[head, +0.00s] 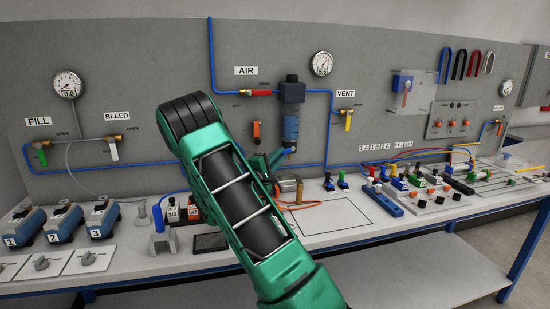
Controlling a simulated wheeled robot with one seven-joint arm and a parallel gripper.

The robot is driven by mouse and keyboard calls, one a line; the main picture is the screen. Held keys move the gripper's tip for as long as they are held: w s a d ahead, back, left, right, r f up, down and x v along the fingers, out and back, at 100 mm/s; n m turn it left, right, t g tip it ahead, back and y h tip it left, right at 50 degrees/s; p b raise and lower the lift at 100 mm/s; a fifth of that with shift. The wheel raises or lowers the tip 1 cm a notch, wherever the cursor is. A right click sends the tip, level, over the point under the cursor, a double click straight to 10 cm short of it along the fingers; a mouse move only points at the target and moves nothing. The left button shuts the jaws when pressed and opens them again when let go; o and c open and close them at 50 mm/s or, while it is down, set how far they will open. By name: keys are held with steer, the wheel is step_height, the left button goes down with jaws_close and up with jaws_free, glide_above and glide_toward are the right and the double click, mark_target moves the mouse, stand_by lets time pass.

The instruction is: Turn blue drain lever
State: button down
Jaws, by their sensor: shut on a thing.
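The air filter unit (292,92) hangs on the grey panel in the middle of the head view, with a clear blue bowl (291,124) below it. The blue drain lever (288,150) is at the bottom of the bowl, small and only partly visible. My gripper (276,158) is at this lever, just under the bowl, and is shut on it. My green arm link stands large in front and covers part of the gripper and wrist. The exact contact of the fingers is too small to make out.
An orange-handled lever (256,131) is on the panel just left of the bowl. A red AIR valve (262,93) and a yellow VENT valve (347,117) flank the unit. Blue pipes run along the panel. Pumps and switches crowd the bench (350,228), with an outlined area bare.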

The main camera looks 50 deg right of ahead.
steer(key=shift+f, duration=0.15)
steer(key=c, duration=1.7)
jaws_free()
step_height(320, 180, up, 4)
steer(key=shift+w+r, duration=0.1)
steer(key=shift+r, duration=0.1)
steer(key=a+r, duration=0.2)
steer(key=a, duration=0.2)
steer(key=a+r, duration=0.2)
steer(key=a, duration=0.1)
steer(key=a+r, duration=0.2)
steer(key=a, duration=0.2)
steer(key=shift+a+r, duration=0.35)
